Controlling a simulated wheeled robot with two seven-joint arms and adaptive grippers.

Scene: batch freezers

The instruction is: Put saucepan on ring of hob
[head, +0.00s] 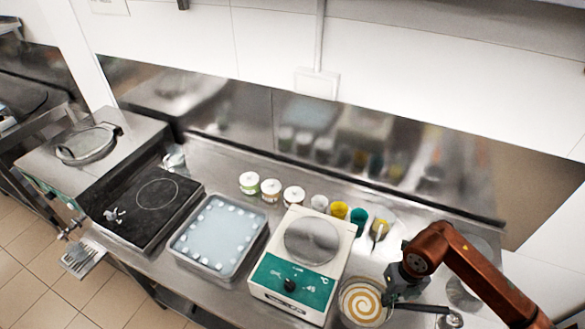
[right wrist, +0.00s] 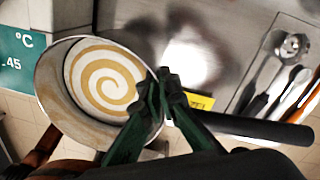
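The saucepan (head: 346,312) is at the front right of the counter, with a cream and caramel-brown swirl inside. In the right wrist view the saucepan (right wrist: 52,100) shows its round rim on the left and its long dark handle running right. My right gripper (head: 400,283) is at the handle side. In the right wrist view its green fingers (right wrist: 160,88) are closed on the handle close to the pan. Whether the pan touches the counter is not clear. The black hob (head: 125,225) with its thin ring (head: 157,193) is at the left; the ring is bare. My left gripper is not in view.
A teal-fronted hot plate (head: 290,285) and a tray with a pale blue surface (head: 218,235) stand between saucepan and hob. White-lidded tubs (head: 270,188) and cups (head: 338,210) line the back. Spoons and other utensils (right wrist: 270,85) lie right in the right wrist view.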

